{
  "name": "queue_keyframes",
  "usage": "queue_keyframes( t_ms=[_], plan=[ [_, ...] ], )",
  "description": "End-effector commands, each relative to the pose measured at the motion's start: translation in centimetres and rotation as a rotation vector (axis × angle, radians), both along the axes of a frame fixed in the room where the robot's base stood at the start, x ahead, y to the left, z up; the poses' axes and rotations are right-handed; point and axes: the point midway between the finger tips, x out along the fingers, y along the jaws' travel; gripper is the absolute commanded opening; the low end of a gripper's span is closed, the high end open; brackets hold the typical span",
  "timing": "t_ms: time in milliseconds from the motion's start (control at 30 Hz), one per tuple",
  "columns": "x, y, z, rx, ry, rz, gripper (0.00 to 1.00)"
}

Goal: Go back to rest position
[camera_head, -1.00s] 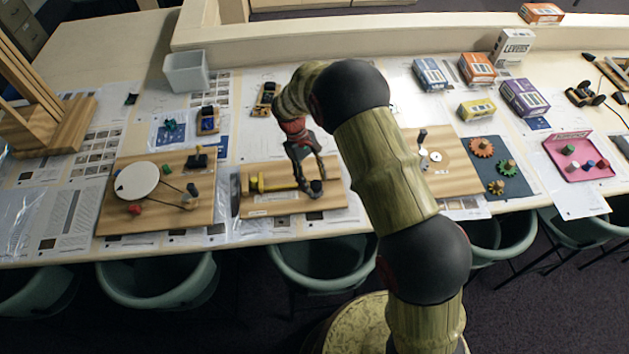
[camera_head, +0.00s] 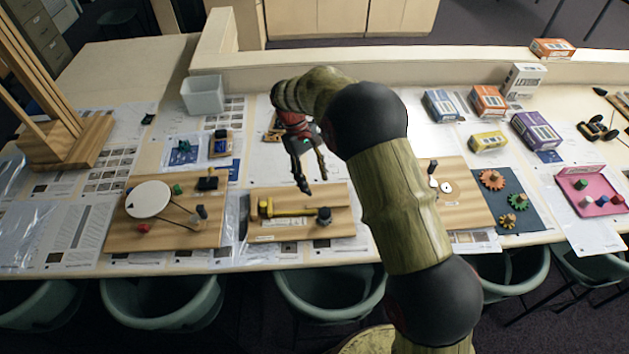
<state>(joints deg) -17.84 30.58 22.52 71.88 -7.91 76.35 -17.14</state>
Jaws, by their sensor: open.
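My gripper (camera_head: 315,183) hangs from my arm above the table, fingers pointing down and apart. It is open, with nothing between the fingers. Below it lies a wooden board (camera_head: 300,228) with a yellow bar (camera_head: 290,211) and a dark knob (camera_head: 324,215) at the bar's right end. The gripper is apart from the knob, above and slightly left of it in the picture. My arm covers the table area to the right of this board.
Left is a wooden board with a white disc (camera_head: 148,199). Right are a board (camera_head: 460,192), gears (camera_head: 492,180), a pink tray (camera_head: 606,207) and several boxes (camera_head: 536,131). A clear bin (camera_head: 203,95) stands behind; a tall wooden frame (camera_head: 84,144) stands far left. Chairs (camera_head: 330,292) line the front edge.

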Motion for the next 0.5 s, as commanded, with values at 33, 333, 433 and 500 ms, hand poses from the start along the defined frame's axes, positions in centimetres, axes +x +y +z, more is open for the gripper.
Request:
queue_keyframes(
  t_ms=[33,333,433,500],
  plan=[
    [0.0,0.0,0.0,0.0,0.0,0.0,0.49],
    [0.2,0.1,-0.1,-0.002,-0.012,-0.016,0.49],
    [-0.1,0.2,-1.5,0.0,-0.034,-0.056,0.49],
    [-1.5,0.0,-2.7,-0.004,-0.025,-0.08,0.49]
  ],
)
